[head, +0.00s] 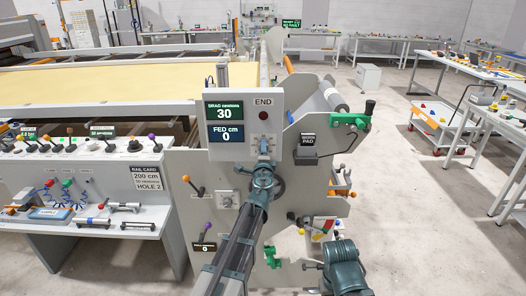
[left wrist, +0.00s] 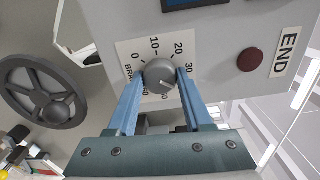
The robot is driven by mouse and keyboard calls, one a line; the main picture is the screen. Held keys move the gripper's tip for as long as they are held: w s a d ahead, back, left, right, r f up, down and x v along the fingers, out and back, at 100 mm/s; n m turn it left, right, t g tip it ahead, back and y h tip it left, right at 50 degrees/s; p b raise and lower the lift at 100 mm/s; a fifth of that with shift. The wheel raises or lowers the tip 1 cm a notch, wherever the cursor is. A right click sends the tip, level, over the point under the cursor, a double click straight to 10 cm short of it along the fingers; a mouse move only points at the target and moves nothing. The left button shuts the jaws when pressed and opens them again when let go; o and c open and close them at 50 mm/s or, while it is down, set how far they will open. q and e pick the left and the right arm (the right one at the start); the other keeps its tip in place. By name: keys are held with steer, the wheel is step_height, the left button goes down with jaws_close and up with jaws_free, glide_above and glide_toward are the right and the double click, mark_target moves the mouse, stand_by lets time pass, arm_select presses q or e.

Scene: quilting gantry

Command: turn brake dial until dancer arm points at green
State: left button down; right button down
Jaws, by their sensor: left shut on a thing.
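The brake dial (left wrist: 159,76) is a round grey knob on a white scale plate marked 0, 10, 20, 30 and on. A light line on its face points to the lower right in the left wrist view. My left gripper (head: 264,150) is shut on it, one blue finger on each side. The display (head: 224,123) above it reads DRAG newtons 30 and FED cm 0. A red, white, yellow and green patch (head: 323,228) shows low on the panel; I cannot tell where the dancer arm points. My right gripper (head: 310,266) is low at the right, small and unclear.
The END lamp (head: 263,115) is dark red beside the display. A black handwheel (left wrist: 47,92) stands near the dial. Levers with orange (head: 186,179) and purple (head: 206,225) knobs project from the panel. The floor at right is open before a trolley (head: 436,134).

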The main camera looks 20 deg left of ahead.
arm_select(q)
steer(key=shift+c, duration=1.5)
jaws_free()
steer(key=shift+s, duration=0.15)
steer(key=v, duration=1.3)
steer(key=shift+s, duration=0.3)
steer(key=shift+d, duration=0.1)
